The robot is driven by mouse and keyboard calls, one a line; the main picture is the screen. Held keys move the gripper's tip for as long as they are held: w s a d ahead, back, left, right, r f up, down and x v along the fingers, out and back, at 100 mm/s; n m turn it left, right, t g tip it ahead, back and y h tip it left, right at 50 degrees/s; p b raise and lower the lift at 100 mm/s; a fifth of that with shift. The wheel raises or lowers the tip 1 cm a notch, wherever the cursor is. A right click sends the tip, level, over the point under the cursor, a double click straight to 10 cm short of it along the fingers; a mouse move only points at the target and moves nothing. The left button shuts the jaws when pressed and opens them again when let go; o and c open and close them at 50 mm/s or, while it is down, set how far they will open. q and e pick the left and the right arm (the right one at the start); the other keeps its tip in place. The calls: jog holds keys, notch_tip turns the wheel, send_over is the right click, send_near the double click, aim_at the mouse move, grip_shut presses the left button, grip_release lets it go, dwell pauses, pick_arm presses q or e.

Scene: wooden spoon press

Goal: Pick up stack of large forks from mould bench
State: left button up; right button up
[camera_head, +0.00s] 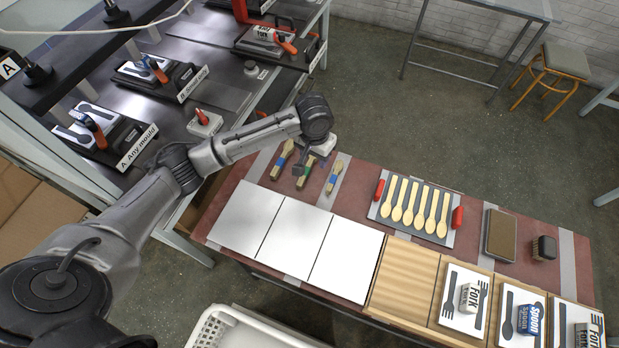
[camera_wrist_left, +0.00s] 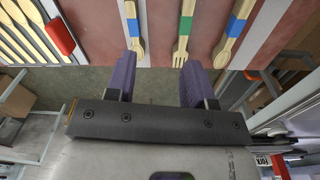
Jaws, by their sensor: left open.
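A stack of wooden forks with a green band (camera_wrist_left: 185,28) shows in the left wrist view, tines toward my gripper. In the head view it lies on the reddish mould bench (camera_head: 363,166), partly hidden by my gripper (camera_head: 312,160). In the left wrist view, the purple fingers of my left gripper (camera_wrist_left: 158,80) are apart with nothing between them. The fork tines lie ahead of the gap, nearer the right finger. A blue-banded spoon stack (camera_wrist_left: 132,27) lies to the left and another blue-banded stack (camera_wrist_left: 237,27) to the right. My right gripper is not in view.
In the head view, a dark tray of several wooden spoons (camera_head: 414,209) with red handles lies to the right. White panels (camera_head: 297,238) and mould plates line the bench front. A press table (camera_head: 195,70) stands behind left; a white crate (camera_head: 235,325) is below.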

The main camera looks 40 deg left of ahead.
pick_arm(q)
jog(key=w+a+n+b, duration=0.2)
jog(key=w+a+b, duration=0.1)
jog(key=a+b, duration=0.15)
jog(key=b, duration=0.2)
send_over(308, 165)
notch_tip(308, 165, down, 9)
jog(key=shift+s+d+r, duration=0.1)
jog(key=shift+d+r, duration=0.05)
jog(key=shift+f+b, duration=1.35)
jog(key=shift+f, duration=1.3)
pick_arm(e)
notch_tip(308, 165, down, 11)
pick_arm(q)
jog(key=shift+c, duration=0.4)
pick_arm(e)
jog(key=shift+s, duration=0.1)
pick_arm(q)
jog(key=shift+r, duration=0.1)
grip_shut()
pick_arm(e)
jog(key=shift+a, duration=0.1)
